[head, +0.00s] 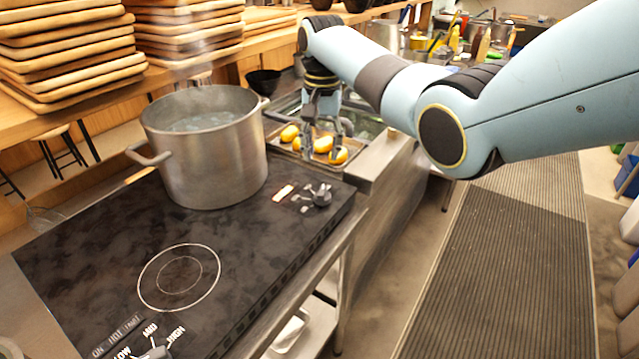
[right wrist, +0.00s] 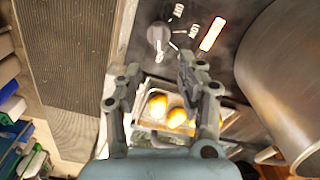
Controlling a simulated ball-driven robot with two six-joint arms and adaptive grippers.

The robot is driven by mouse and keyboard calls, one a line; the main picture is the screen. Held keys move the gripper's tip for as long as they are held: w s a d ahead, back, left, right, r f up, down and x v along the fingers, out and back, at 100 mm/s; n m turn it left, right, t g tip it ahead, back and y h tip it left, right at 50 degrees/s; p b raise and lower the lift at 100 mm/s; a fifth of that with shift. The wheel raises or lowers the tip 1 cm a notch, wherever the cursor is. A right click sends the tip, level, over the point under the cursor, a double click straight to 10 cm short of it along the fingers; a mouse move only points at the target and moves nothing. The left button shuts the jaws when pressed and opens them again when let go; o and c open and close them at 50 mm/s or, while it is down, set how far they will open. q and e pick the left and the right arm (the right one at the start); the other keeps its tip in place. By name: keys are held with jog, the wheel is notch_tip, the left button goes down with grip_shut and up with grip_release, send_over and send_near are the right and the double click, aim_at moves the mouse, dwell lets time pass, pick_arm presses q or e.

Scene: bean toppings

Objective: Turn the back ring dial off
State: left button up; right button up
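The back ring's dial (head: 321,196) is a dark knob near the right edge of the black cooktop (head: 110,240), with a pale lit indicator bar (head: 283,193) beside it. In the right wrist view the dial (right wrist: 160,35) and glowing bar (right wrist: 212,33) lie beyond the fingertips. A large steel pot (head: 212,150) with steaming liquid covers the back ring. My right gripper (head: 322,150) points down past the cooktop's far right end, apart from the dial. In the right wrist view my right gripper (right wrist: 157,75) is open and empty. My left gripper is out of view.
A tray with several yellow items (head: 313,146) lies below and behind my right gripper. The front ring (head: 179,276) is bare, with its own dial (head: 155,353) at the near edge. Stacked wooden trays (head: 65,45) stand on the shelf. A ribbed floor mat (head: 500,270) lies right.

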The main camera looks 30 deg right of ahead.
aim_at(322, 190)
notch_tip(322, 190, down, 10)
jog(key=shift+s+f+b, duration=0.1)
jog(key=shift+b, duration=0.6)
grip_shut()
